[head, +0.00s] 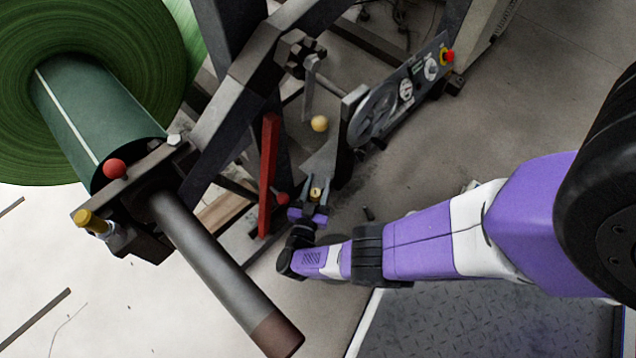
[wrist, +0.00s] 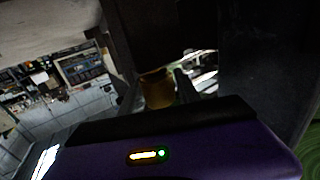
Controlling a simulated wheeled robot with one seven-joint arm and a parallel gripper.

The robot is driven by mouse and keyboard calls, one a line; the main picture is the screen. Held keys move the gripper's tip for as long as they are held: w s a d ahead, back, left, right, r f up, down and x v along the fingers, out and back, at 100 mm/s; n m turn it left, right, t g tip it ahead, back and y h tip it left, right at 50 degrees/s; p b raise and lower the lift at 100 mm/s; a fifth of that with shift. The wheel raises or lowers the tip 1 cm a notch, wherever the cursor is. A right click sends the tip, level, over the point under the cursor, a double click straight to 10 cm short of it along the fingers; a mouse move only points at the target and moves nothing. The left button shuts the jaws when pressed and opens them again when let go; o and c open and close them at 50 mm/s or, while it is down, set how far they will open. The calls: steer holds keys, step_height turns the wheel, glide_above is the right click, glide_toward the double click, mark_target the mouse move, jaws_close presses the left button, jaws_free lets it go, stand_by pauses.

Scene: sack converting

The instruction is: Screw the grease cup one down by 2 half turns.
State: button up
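A small brass grease cup (head: 315,193) sits between the fingers of my gripper (head: 316,188), low beside the dark machine frame. In the wrist view the brass cup (wrist: 157,90) shows under a dark frame part, with one finger of my gripper (wrist: 158,92) on each side. The fingers look spread around the cup with narrow gaps; contact is not clearly visible. The cup's lower part is hidden behind my gripper's body in the wrist view. Nothing readable marks which cup is number one.
A red lever (head: 268,175) stands just left of my gripper. A steel shaft (head: 215,255) juts out from the green roll (head: 85,105).

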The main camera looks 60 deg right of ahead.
mark_target(314, 198)
steer(key=shift+v, duration=3.9)
